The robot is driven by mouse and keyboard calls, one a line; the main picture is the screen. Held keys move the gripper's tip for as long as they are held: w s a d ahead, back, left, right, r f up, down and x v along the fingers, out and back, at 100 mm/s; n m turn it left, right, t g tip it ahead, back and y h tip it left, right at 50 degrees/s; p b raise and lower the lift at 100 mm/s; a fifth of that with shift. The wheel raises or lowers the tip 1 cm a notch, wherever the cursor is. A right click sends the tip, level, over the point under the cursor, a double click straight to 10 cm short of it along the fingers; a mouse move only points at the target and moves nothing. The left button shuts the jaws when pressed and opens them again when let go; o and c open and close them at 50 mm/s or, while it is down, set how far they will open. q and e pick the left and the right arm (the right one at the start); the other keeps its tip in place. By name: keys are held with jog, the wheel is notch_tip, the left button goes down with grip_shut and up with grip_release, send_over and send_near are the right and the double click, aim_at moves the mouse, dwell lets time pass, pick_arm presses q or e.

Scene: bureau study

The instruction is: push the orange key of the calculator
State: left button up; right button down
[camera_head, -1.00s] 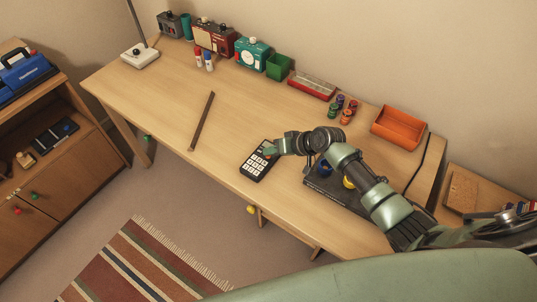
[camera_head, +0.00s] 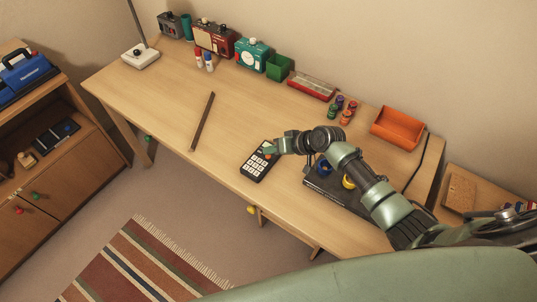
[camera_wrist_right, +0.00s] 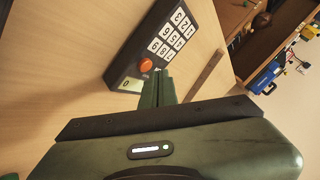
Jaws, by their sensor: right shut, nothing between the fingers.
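The black calculator (camera_head: 257,163) with white keys lies near the front edge of the desk. In the right wrist view the calculator (camera_wrist_right: 158,37) shows its number keys, a small display reading 0 and the round orange key (camera_wrist_right: 146,65). My right gripper (camera_head: 269,150) is shut and empty over the display end of the calculator. In the right wrist view its fingertips (camera_wrist_right: 158,75) are close to the orange key, beside it; whether they touch the calculator I cannot tell. My left gripper is not in view.
A dark box (camera_head: 338,192) with blue and yellow knobs stands under my right arm. A brown strip (camera_head: 202,121) lies left of the calculator. An orange tray (camera_head: 398,127), small spools and containers line the back.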

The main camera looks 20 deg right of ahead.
notch_tip(320, 180, up, 6)
jog(key=p, duration=0.5)
dwell(2.2)
